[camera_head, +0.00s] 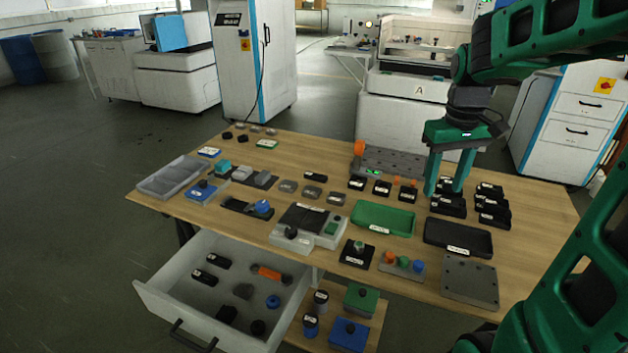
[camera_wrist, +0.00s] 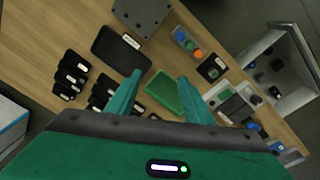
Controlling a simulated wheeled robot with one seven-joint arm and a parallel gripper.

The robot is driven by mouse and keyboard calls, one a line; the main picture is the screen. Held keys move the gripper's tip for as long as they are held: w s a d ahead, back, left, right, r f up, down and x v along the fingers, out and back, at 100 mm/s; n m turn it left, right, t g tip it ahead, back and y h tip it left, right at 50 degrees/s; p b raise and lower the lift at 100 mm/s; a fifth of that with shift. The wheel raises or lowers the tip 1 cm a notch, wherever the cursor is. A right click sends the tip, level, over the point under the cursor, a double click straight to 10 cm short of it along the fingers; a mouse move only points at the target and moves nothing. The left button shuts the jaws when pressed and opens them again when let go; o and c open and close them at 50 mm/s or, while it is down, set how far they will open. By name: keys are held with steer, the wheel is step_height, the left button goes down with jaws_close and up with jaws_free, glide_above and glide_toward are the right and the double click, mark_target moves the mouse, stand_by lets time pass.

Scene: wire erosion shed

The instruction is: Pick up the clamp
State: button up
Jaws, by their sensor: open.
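My gripper (camera_head: 445,190) is open and empty, pointing down over the right part of the wooden table. Its two green fingers also show in the wrist view (camera_wrist: 159,78), spread apart. I cannot tell for certain which thing is the clamp, because the labels are too small to read. Several black labelled blocks (camera_head: 493,208) stand in rows at and right of the fingers; the fingers hide some of them. An orange-handled piece (camera_head: 270,273) lies in the open drawer. Another orange-topped piece (camera_head: 359,148) stands by a grey perforated plate (camera_head: 398,161).
A green tray (camera_head: 366,207) and a black tray (camera_head: 458,232) lie in front of my gripper. A grey plate (camera_head: 470,278) lies at the front right. The drawer (camera_head: 160,298) stands open below the table. Bare wood shows between the things.

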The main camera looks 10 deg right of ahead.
steer(key=w+a+f+n+y, duration=0.1)
steer(key=w+a+n, duration=0.15)
steer(key=w, duration=0.65)
steer(key=w+a+f+n, duration=0.2)
steer(key=w+n, duration=0.1)
steer(key=w, duration=0.6)
steer(key=n+t+y, duration=0.2)
steer(key=n+y, duration=0.1)
steer(key=n, duration=0.3)
glide_toward(316, 177)
steer(key=x, duration=0.5)
steer(key=w+x, duration=0.1)
steer(key=x, duration=0.2)
steer(key=shift+d, duration=0.25)
steer(key=shift+r, duration=0.1)
jaws_close()
